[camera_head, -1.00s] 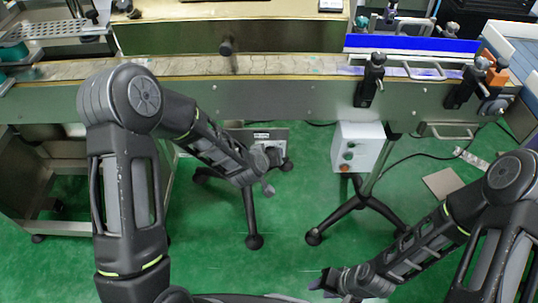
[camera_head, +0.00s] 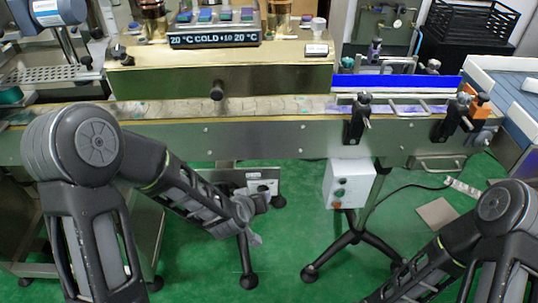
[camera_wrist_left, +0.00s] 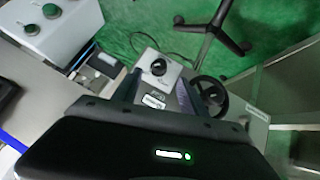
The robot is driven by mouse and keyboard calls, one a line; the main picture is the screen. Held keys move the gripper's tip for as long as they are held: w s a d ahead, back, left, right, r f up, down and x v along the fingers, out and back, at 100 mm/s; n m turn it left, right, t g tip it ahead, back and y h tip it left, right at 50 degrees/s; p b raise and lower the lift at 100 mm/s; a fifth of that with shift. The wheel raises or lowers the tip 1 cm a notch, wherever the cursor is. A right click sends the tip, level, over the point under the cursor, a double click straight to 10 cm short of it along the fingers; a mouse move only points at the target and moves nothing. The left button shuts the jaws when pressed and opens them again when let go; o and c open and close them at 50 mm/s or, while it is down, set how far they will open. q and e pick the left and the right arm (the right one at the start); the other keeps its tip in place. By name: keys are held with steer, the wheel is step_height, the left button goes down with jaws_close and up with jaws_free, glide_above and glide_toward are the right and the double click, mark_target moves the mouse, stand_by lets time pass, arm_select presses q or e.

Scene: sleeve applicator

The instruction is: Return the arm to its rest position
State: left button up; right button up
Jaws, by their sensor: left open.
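My left arm (camera_head: 85,150) comes in from the left in the head view and is bent at the elbow. Its forearm (camera_head: 180,190) slopes down to the right, in front of the conveyor, and ends above the green floor. In the left wrist view my left gripper (camera_wrist_left: 157,92) is open, with its two dark fingers apart and nothing seen held between them. My right arm (camera_head: 500,215) is bent at the lower right of the head view. Its forearm runs out of the bottom edge, so the right gripper is out of sight.
The conveyor (camera_head: 250,138) crosses the head view beyond both arms. A white control box (camera_head: 350,184) hangs below it, above black stand legs (camera_head: 345,245). A machine with a temperature display (camera_head: 214,39) stands behind. Green floor (camera_head: 285,225) shows between the arms.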

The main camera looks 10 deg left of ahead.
arm_select(q)
steer(key=s+d+f+m+g+h+p, duration=0.1)
steer(key=s+d+f+g+p, duration=0.2)
steer(key=s, duration=0.5)
steer(key=s+d+f+g+h+p, duration=0.1)
steer(key=s+d+f+g+p, duration=0.2)
steer(key=s, duration=0.6)
steer(key=s+d+f+m+g+h+p, duration=0.1)
steer(key=s+d+f+g+p, duration=0.1)
steer(key=s, duration=0.6)
steer(key=shift+s+d+f+m+g+h+p, duration=0.25)
steer(key=shift+d+f+g+p, duration=0.2)
steer(key=shift+p, duration=0.55)
